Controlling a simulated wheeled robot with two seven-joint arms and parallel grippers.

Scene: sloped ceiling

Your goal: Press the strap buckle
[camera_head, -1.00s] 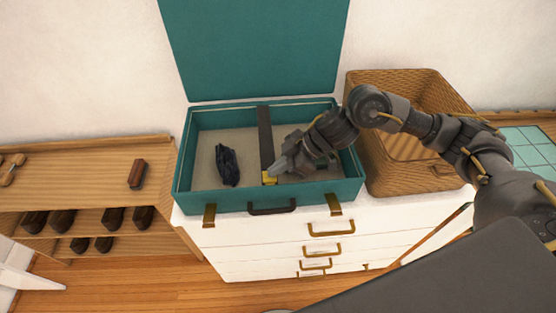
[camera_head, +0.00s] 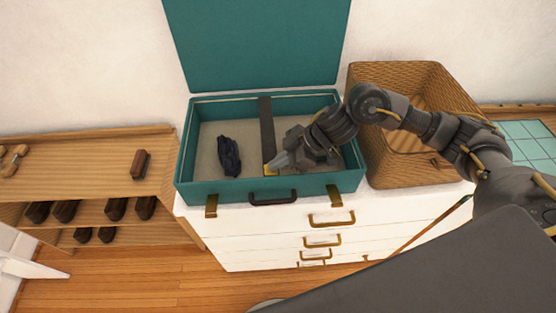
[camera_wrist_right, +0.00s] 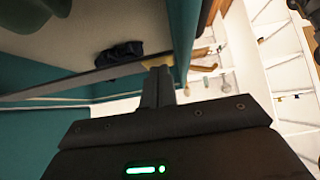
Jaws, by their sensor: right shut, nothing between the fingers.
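An open teal suitcase (camera_head: 225,190) sits on a white dresser, its lid standing up at the back. A dark strap (camera_head: 267,130) runs from back to front inside it, ending in a small yellow buckle (camera_head: 268,168). My right gripper (camera_head: 275,164) is shut and empty, reaching in from the right. Its tips are at the buckle and cover part of it; I cannot tell whether they touch. In the right wrist view the shut fingers (camera_wrist_right: 158,87) reach the strap's end (camera_wrist_right: 135,65), with the buckle mostly hidden. My left gripper is out of view.
A dark bundle (camera_head: 229,156) lies in the suitcase left of the strap. A wicker basket (camera_head: 400,170) stands close on the right, under my right arm. A wooden shelf (camera_head: 90,165) with brushes and shoes is at the left. The dresser (camera_head: 260,235) has brass handles.

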